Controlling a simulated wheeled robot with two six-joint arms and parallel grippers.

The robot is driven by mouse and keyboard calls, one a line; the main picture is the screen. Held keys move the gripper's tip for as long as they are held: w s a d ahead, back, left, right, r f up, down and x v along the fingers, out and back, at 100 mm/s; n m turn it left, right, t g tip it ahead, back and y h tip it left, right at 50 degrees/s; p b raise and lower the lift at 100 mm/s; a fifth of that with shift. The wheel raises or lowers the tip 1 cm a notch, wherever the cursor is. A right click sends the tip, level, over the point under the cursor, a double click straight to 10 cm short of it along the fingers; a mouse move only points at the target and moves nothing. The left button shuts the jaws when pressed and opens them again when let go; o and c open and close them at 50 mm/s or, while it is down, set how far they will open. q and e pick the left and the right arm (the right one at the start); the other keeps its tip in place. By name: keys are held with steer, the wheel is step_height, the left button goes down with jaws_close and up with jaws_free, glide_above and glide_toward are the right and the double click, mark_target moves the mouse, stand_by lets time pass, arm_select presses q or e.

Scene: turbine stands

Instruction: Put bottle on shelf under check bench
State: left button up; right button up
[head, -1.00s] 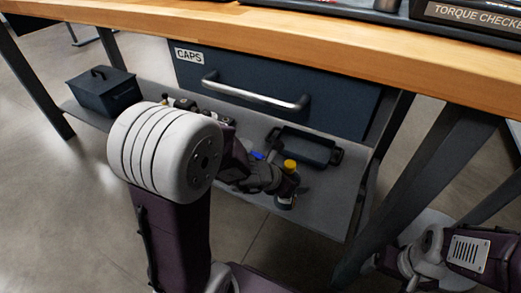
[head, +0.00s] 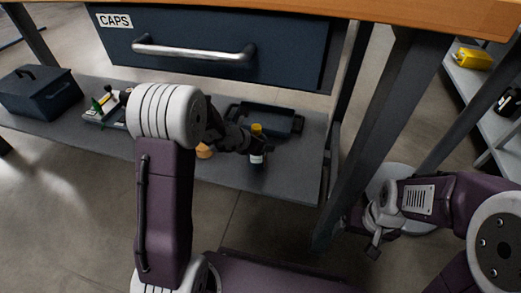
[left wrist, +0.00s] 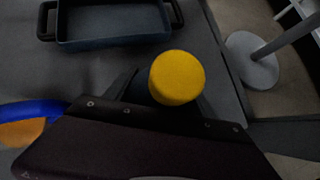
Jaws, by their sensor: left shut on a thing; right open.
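The dark bottle (head: 257,158) has a yellow cap and a pale label and looks upright. My left gripper (head: 260,148) is shut around it, over the right part of the grey shelf (head: 285,184) under the bench (head: 400,10). In the left wrist view the yellow cap (left wrist: 177,78) shows between the fingers and hides most of the bottle. I cannot tell whether the bottle's base touches the shelf. My right gripper (head: 375,243) is open and empty, low beside the bench leg.
A dark tray with handles (head: 283,122) lies behind the bottle. A dark toolbox (head: 40,92) and small items (head: 105,105) are farther left. A blue and orange thing (left wrist: 25,125) lies near the gripper. The CAPS drawer (head: 200,50) hangs above; a bench leg (head: 375,130) stands right.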

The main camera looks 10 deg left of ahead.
arm_select(q)
step_height(320, 180, down, 3)
steer(key=shift+r+b, duration=0.15)
steer(key=shift+b, duration=0.35)
steer(key=shift+r+p, duration=0.3)
steer(key=shift+f, duration=0.2)
steer(key=o, duration=1.4)
arm_select(e)
step_height(320, 180, down, 2)
steer(key=shift+f, duration=0.1)
arm_select(q)
steer(key=shift+r, duration=0.1)
